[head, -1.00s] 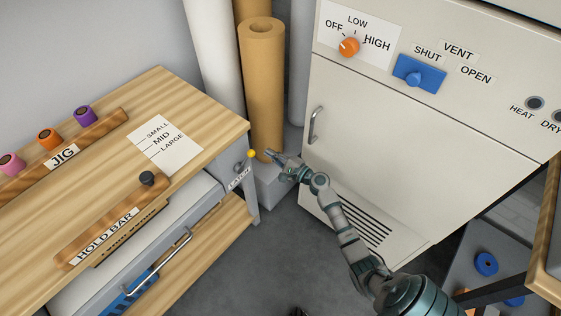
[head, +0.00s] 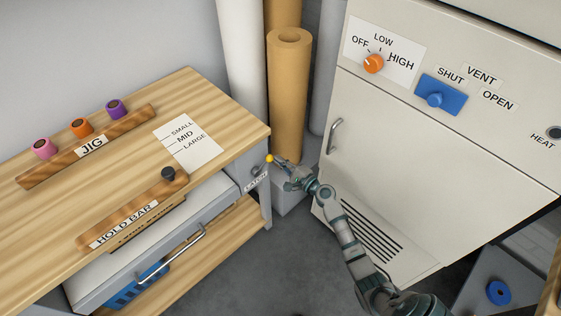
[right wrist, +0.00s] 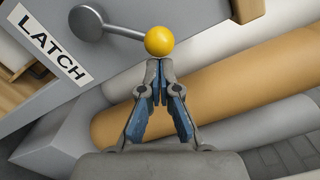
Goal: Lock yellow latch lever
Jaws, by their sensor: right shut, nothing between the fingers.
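The latch lever has a yellow ball knob (head: 270,158) and sits on the end face of the wooden bench, above the LATCH label (head: 257,182). In the right wrist view the yellow knob (right wrist: 159,40) is at the end of a thin grey rod, which runs left to a round grey pivot (right wrist: 87,23). My right gripper (head: 279,160) is shut and empty, with its fingertips right by the knob. In the right wrist view the fingertips (right wrist: 160,68) show just below the knob; I cannot tell whether they touch it. My left gripper is not in view.
The bench (head: 215,90) carries a JIG rack (head: 90,146) with coloured spools and a HOLD BAR (head: 130,215). Cardboard rolls (head: 288,90) stand behind my right gripper. A white cabinet (head: 430,150) with a handle is to the right. Grey floor is open between them.

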